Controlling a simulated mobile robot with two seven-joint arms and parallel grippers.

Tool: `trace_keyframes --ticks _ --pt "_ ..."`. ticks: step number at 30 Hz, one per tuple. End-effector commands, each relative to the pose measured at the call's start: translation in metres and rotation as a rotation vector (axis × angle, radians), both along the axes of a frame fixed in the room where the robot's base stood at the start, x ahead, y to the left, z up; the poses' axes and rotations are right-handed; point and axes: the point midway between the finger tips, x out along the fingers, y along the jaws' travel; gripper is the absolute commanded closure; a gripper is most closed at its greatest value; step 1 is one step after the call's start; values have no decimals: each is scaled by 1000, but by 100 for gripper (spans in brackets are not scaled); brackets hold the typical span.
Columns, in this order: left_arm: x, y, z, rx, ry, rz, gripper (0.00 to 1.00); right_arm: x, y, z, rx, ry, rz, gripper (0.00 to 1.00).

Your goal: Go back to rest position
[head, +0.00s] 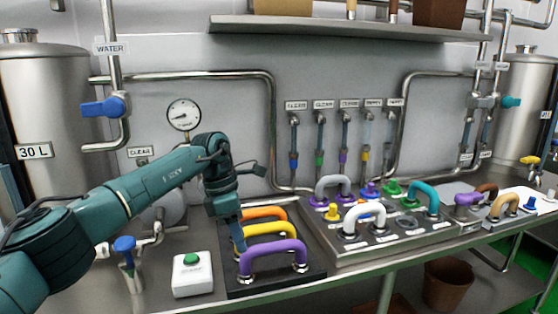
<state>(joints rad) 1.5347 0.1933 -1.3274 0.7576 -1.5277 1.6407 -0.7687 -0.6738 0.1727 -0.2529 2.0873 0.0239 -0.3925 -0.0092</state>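My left arm reaches in from the left, and my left gripper (240,246) points down at the left end of a row of curved handles. These are an orange handle (262,213), a yellow handle (268,230) and a purple handle (273,246) on a dark base (272,287). The fingers overlap the left ends of the yellow and purple handles in the picture. I cannot tell whether they touch a handle or whether they are open or shut. My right gripper is not in view.
A white box with a green button (192,284) stands left of the dark base. A blue-topped tap (124,245) is further left. A steel panel (378,258) with colored handles and knobs lies right. Pipes, a gauge (184,114) and a shelf (340,28) line the wall.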

Motion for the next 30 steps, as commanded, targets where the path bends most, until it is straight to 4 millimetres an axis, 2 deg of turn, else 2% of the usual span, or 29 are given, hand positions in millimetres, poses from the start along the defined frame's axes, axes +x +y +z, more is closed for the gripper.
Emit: trace_keyframes --ticks 1,3,7,9,12,15,19,23,26,30 --pt "-11 -22 -22 -80 35 -8 60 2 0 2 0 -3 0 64" --pt "-27 -56 -46 -213 84 -1 60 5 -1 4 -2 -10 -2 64" --pt "-71 -128 -80 -537 229 74 60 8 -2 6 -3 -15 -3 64" --pt "-95 -160 -85 -723 332 158 60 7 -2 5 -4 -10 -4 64" --pt "-122 -192 -82 -973 495 321 60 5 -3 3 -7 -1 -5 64" --pt "-136 -204 -74 -1197 673 529 60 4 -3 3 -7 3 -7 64" --pt "-140 -192 -70 -1436 918 858 60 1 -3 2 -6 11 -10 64" --pt "-138 -156 -85 -1610 1167 1241 60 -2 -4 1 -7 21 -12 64" --pt "-142 -117 -112 -1695 1355 1564 60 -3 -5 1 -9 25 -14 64" --pt "-167 -55 -164 -1736 1596 2046 60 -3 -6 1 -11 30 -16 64"
